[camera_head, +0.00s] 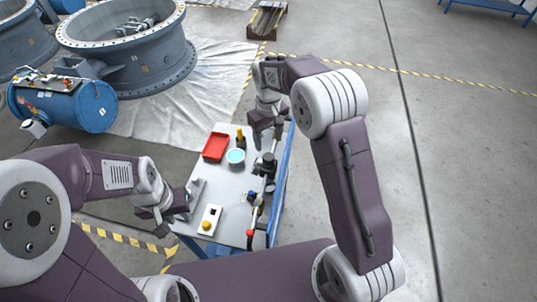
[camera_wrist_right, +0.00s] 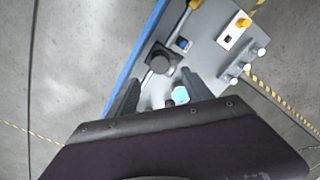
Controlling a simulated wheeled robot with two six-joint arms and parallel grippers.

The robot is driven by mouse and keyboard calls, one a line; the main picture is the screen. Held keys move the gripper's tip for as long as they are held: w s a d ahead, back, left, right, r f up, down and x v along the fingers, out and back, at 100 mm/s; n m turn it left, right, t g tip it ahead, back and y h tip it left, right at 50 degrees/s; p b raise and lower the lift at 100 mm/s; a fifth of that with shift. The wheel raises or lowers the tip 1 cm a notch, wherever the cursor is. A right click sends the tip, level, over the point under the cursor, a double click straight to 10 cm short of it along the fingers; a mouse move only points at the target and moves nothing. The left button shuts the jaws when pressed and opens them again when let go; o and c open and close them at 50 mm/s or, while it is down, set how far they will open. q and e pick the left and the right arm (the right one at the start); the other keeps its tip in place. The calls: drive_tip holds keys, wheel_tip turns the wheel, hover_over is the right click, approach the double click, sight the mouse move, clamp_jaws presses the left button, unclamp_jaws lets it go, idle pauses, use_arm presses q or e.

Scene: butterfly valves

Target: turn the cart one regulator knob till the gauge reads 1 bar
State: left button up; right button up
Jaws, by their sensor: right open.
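The cart (camera_head: 225,199) has a grey top with blue sides. A black regulator knob (camera_head: 265,164) stands near its right edge; it also shows in the right wrist view (camera_wrist_right: 160,59). A round thing with a pale cyan face (camera_head: 236,156), perhaps the gauge, lies left of the knob; it also shows in the right wrist view (camera_wrist_right: 181,95). I cannot read any value on it. My right gripper (camera_head: 267,136) is open and empty above the cart's far end, behind the knob and apart from it. My left gripper (camera_head: 185,207) is at the cart's left edge; its jaw opening is unclear.
A red tray (camera_head: 215,147) and a yellow-black item (camera_head: 240,138) sit at the cart's far end. A white box with a yellow button (camera_head: 209,220) lies at the near end. A red-tipped fitting (camera_head: 250,236) is at the near right.

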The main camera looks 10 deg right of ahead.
sight(268, 157)
wheel_tip(268, 157, down, 9)
drive_tip(key=p, duration=0.3)
drive_tip(key=shift+r, duration=0.2)
